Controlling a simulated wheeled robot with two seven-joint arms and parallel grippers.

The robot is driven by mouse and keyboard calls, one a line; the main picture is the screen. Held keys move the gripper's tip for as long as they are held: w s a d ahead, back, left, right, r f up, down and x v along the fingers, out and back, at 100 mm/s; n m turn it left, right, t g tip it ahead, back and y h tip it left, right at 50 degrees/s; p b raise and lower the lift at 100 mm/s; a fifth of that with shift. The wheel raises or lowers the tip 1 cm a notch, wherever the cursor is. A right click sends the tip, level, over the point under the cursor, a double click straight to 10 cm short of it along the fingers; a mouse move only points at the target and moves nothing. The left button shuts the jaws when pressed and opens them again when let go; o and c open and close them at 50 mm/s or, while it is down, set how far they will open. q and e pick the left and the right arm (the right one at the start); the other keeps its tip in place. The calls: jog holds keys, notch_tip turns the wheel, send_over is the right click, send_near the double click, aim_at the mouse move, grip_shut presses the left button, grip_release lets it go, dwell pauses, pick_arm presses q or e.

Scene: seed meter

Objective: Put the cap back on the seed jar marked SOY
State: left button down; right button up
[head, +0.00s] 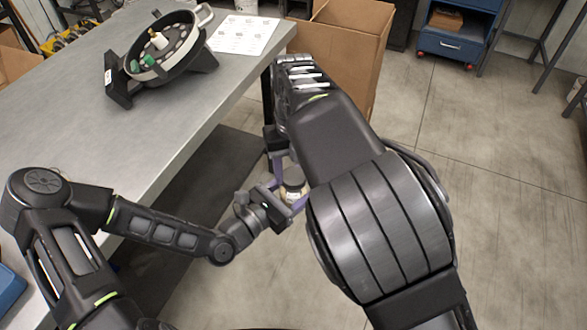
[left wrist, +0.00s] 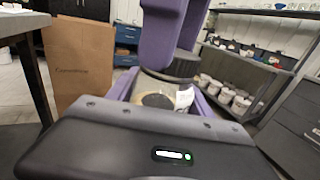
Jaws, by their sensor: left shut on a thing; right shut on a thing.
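A small pale jar (head: 290,196) is between the purple fingers of my left gripper (head: 286,203), beside the table edge. In the left wrist view the jar (left wrist: 183,99) shows a brownish round top and a pale label I cannot read. My right gripper (head: 284,172) comes down from above, partly hidden by my right arm. In the left wrist view its purple fingers (left wrist: 172,38) are shut on a dark round cap (left wrist: 178,75). The cap is just above the jar, slightly tilted in that view; I cannot tell whether they touch.
A grey table (head: 110,110) lies to the left, with a black seed meter (head: 163,52) and a printed sheet (head: 243,34) on it. A cardboard box (head: 345,48) stands beyond my right arm. The left wrist view shows a shelf with several white tubs (left wrist: 225,95).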

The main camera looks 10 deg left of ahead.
jog(key=o, duration=1.3)
jog(key=shift+r, duration=0.1)
jog(key=shift+r, duration=2.15)
jog(key=shift+c, duration=0.4)
